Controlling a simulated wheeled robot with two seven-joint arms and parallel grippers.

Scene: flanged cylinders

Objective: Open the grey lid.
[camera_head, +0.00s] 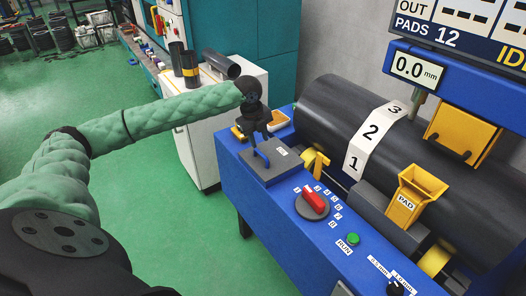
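The grey lid (284,166) is a small dark-grey plate with a small white label. It lies flat on the left end of the blue machine's top and looks closed. A blue handle (262,157) stands up from its left part. My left gripper (260,137) reaches in on the green-sleeved arm and points down just above the blue handle. Its fingers are dark and small here, so I cannot tell whether they are open or touch the handle. My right gripper is out of view.
The blue machine (262,215) carries a large dark cylinder (335,105) with a numbered strip, a red knob (315,199), a green button (353,239) and a yellow PAD chute (408,205). A white cabinet (196,150) with dark cylinders stands behind. Green floor lies open at left.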

